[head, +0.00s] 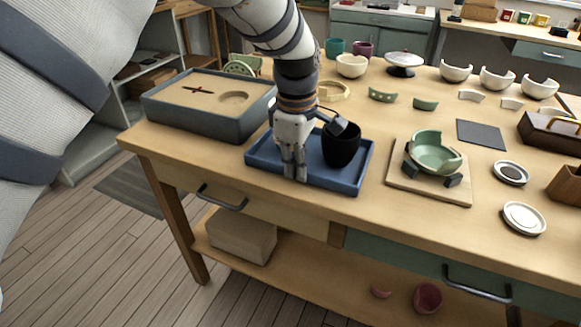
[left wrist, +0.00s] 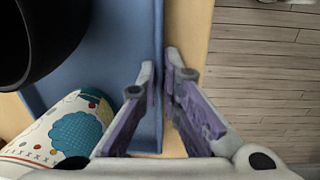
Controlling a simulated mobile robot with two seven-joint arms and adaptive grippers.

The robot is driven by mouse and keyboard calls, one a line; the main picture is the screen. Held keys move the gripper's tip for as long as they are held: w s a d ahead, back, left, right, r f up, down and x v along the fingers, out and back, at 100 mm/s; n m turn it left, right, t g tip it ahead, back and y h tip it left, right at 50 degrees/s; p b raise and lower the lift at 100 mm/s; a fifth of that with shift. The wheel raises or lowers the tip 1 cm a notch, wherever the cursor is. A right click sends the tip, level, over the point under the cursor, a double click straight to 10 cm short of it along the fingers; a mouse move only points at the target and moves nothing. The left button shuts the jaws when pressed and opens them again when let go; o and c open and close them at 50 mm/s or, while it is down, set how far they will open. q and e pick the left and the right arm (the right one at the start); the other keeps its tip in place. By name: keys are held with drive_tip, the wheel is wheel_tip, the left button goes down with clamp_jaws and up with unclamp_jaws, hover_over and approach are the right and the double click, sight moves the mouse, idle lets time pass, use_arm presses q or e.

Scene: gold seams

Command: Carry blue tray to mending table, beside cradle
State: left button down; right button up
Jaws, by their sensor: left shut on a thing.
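The blue tray (head: 264,154) lies on the wooden table (head: 385,222) near its front edge, and a black cup (head: 341,150) stands upright in it. My left gripper (head: 295,176) reaches down from above and is shut on the tray's front rim. In the left wrist view, its two fingers (left wrist: 165,95) sit on either side of the blue tray wall (left wrist: 120,55). The cradle (head: 411,184), a pale board with dark blocks, stands right of the tray and holds a broken green bowl (head: 434,156). My right gripper is not in view.
A grey-blue box (head: 181,120) with a sand-coloured top stands left of the tray. A strip of bare table separates tray and cradle. Two small round dishes (head: 524,218) lie right of the cradle. Bowls and shards fill the back.

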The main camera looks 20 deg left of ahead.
use_arm(q)
drive_tip(key=shift+s+r, duration=0.15)
drive_tip(key=shift+r, duration=0.1)
drive_tip(key=shift+w+d+f, duration=0.1)
drive_tip(key=shift+w+d, duration=0.1)
drive_tip(key=shift+w, duration=0.15)
drive_tip(key=c, duration=1.8)
unclamp_jaws()
drive_tip(key=shift+s, duration=0.15)
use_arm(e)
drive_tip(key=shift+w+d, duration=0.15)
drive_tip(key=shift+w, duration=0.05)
use_arm(q)
drive_tip(key=r, duration=1.2)
drive_tip(key=shift+s+p, duration=0.35)
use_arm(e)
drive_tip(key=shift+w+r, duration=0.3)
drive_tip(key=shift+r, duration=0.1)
